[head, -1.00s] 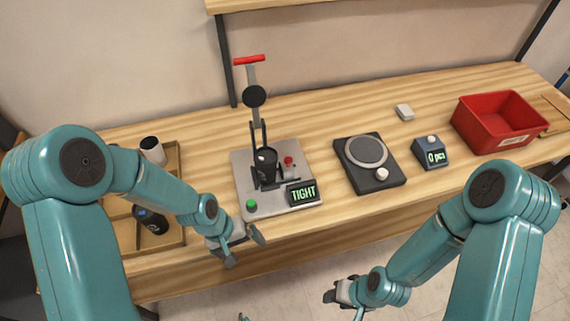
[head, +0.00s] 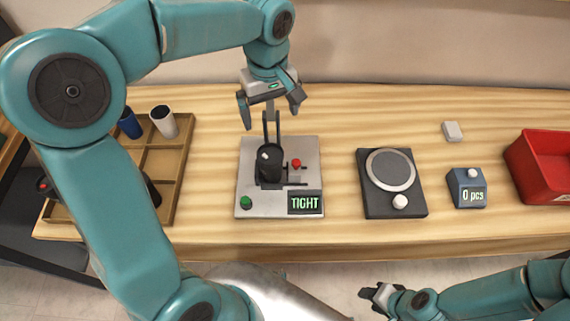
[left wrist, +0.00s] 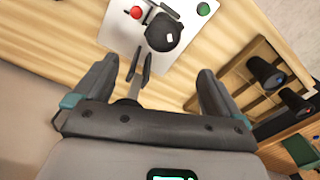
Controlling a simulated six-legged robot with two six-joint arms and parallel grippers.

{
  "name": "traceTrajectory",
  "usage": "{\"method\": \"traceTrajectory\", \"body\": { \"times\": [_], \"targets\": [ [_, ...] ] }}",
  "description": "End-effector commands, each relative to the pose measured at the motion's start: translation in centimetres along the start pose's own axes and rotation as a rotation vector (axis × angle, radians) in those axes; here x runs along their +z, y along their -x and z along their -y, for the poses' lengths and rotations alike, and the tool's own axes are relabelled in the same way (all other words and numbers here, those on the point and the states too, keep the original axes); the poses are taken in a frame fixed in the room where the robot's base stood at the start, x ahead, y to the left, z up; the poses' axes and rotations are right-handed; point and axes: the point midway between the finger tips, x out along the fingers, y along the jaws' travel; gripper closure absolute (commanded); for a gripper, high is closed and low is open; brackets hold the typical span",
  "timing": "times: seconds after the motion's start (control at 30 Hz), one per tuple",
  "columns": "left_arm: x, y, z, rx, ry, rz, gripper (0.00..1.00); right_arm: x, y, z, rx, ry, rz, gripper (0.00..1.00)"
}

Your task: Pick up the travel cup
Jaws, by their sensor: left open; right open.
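A black travel cup (head: 270,163) with a small light mark stands in the fixture (head: 246,179) on a light grey plate. It also shows in the left wrist view (left wrist: 164,36), top centre. My left gripper (head: 270,112) is open and empty, above and behind the cup, with the fixture's upright arms (head: 271,122) below it. In the left wrist view these arms (left wrist: 140,70) lie between the fingers, not gripped. My right gripper (head: 374,298) is open and empty, low in front of the table.
The plate carries a green button (head: 246,202), a red knob (head: 296,163) and a display (head: 305,203) reading TIGHT. A wooden tray (head: 165,180) at left holds cups, including a white one (head: 164,122) and a blue one (head: 130,123). A round-topped device (head: 390,170) stands right.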

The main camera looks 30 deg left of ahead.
Motion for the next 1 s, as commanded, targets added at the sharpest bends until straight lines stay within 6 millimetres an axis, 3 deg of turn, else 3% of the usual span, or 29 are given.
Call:
{"method": "traceTrajectory", "body": {
  "times": [0.4, 0.67, 1.0],
  "targets": [
    [0.2, -8.9, 1.2, -0.005, 0.006, 0.005, 0.02, 0.0, 0.3, 0.1, 0.0, 0.001, 0.001, 0.57],
    [0.2, -11.2, 0.8, -0.002, 0.003, 0.004, 0.02, 0.0, 0.6, 0.2, 0.0, 0.0, 0.001, 0.57],
    [0.0, -15.8, 0.2, -0.001, 0.001, 0.002, 0.02, 0.1, 1.6, 0.6, 0.0, 0.0, 0.001, 0.57]
  ]
}}
